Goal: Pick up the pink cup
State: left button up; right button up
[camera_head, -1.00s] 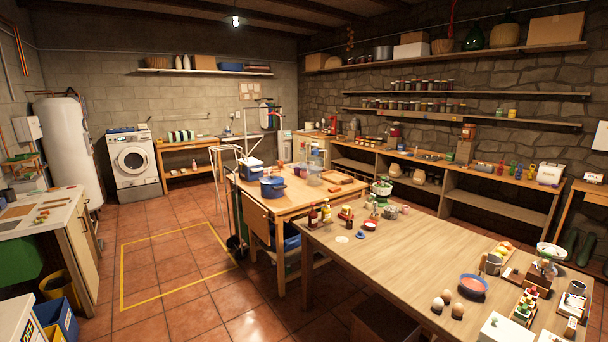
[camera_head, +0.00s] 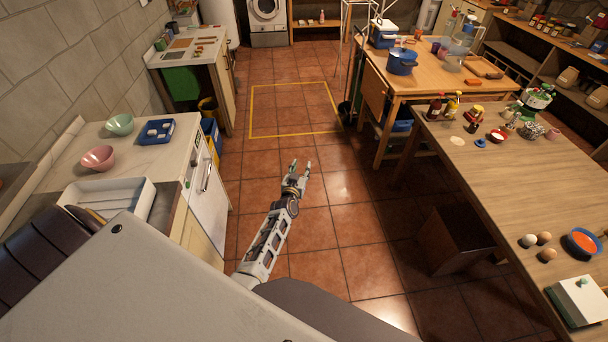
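A small pink cup (camera_head: 553,134) stands near the far edge of the long wooden table at the right, beside a patterned cup (camera_head: 530,130). It is small in this view, so its details are unclear. My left gripper (camera_head: 300,167) is open and empty, held out over the tiled floor. It is well to the left of the long table and far from the cup. My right gripper is not in view.
The long table (camera_head: 500,185) has bottles, eggs and a red-filled blue bowl (camera_head: 581,243) on it. A pink bowl (camera_head: 98,158), green bowl (camera_head: 119,124) and white tray (camera_head: 143,205) are on the left counter. The floor between is mostly clear.

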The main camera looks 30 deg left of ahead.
aim_at(443, 52)
jog(key=i+j+z, duration=0.2)
jog(key=i+j, duration=0.3)
jog(key=i+j+z, duration=0.2)
jog(key=i+j, duration=0.4)
jog(key=i+j+z, duration=0.25)
jog(key=i+j, duration=0.25)
jog(key=j, duration=0.25)
jog(key=i+j+z, duration=0.2)
jog(key=i+j, duration=0.2)
jog(key=j, duration=0.35)
jog(key=i+j+z, duration=0.2)
jog(key=i+j, duration=0.15)
jog(key=j, duration=0.5)
jog(key=i+j+z, duration=0.2)
jog(key=j, duration=0.7)
jog(key=i+j+z, duration=0.25)
jog(key=j, duration=0.7)
jog(key=i+j+z, duration=0.2)
jog(key=j, duration=0.75)
jog(key=i, duration=0.05)
